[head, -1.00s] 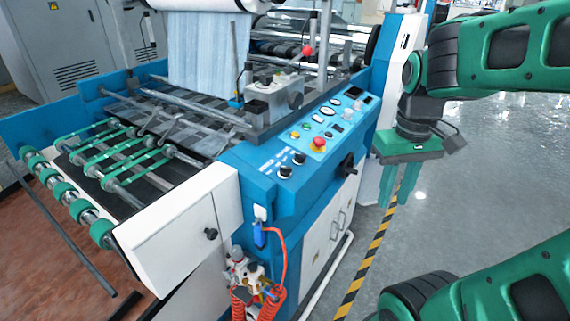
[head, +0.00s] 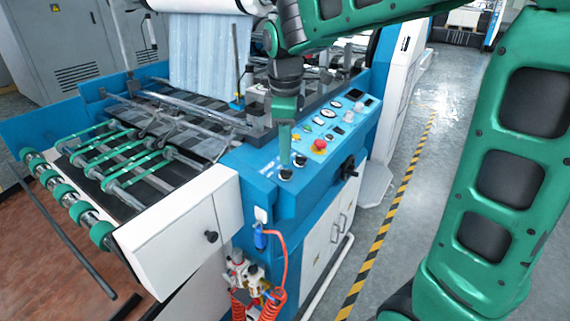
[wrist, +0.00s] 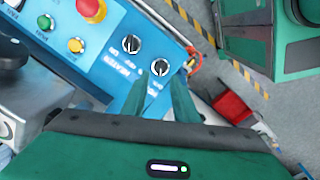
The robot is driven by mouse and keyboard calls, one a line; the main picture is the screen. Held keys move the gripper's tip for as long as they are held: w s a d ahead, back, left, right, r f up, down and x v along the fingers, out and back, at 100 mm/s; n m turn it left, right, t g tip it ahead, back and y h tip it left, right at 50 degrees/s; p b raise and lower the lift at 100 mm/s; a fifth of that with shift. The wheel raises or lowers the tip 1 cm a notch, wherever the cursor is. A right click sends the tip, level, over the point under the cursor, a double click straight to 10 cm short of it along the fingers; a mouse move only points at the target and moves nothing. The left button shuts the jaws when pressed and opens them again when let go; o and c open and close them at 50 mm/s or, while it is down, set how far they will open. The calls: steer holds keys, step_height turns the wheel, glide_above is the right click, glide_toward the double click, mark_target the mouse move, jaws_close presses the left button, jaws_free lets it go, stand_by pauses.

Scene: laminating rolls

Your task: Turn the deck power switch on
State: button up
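Two black rotary knobs sit near the end of the blue control panel (head: 262,190). One knob (wrist: 131,44) has a white label that seems to read HEATER; the other knob (wrist: 160,67) is nearer the panel's edge, its label partly hidden by my fingers. In the head view they are the heater knob (head: 299,159) and the edge knob (head: 286,173). I cannot read which is marked deck power. My gripper (wrist: 160,82) is open and empty, fingers pointing down at the edge knob, one to each side. Contact cannot be told. It also shows in the head view (head: 285,163).
A red emergency button (head: 319,145) with green and yellow buttons lies further along the panel. A metal block (wrist: 22,115) is close beside my gripper. A red coiled hose (head: 272,300) hangs below the panel's corner. Floor with a striped line (head: 378,240) lies right.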

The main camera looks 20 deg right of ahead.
mark_target(286, 169)
steer(key=f, duration=0.5)
steer(key=shift+w+d+f, duration=0.15)
steer(key=shift+w+f, duration=0.1)
steer(key=shift+f, duration=0.05)
jaws_close()
